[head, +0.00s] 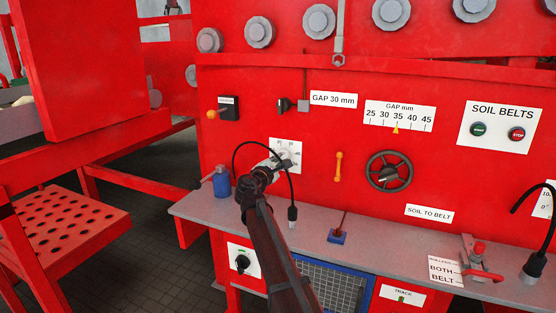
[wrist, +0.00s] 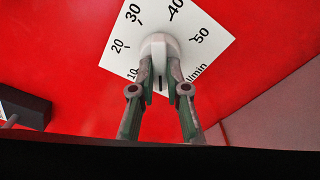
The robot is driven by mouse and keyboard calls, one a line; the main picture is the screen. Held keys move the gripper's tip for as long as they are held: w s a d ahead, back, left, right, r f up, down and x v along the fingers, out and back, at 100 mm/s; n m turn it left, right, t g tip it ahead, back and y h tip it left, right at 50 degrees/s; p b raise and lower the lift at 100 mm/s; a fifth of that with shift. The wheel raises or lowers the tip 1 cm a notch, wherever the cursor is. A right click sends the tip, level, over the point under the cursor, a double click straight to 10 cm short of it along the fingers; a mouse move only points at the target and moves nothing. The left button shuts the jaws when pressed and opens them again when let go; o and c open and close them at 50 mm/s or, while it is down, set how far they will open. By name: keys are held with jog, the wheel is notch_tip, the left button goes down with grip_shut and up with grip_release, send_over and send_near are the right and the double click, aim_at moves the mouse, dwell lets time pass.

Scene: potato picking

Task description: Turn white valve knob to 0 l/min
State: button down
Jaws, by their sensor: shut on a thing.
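The white valve knob (wrist: 158,46) sits in the middle of a white dial plate (wrist: 205,55) on the red panel. The dial reads 10, 20, 30, 40, 50 and part of "l/min"; no 0 is visible, and the lower plate is partly covered by my fingers. My gripper (wrist: 161,70) is shut on the knob, one finger on each side. A short dark mark shows low on the knob, between the fingers, pointing down in the wrist view. In the head view my gripper (head: 268,167) reaches the dial plate (head: 293,149) and mostly hides the knob.
A grey ledge (head: 385,238) runs below the panel, with a blue can (head: 222,183) just left of my arm. A dark box (wrist: 22,108) shows left in the wrist view.

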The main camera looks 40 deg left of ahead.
dwell(0.5)
jog(key=c, duration=1.2)
grip_release()
jog(key=shift+o, duration=0.2)
jog(key=v, duration=1.2)
jog(key=shift+r, duration=0.1)
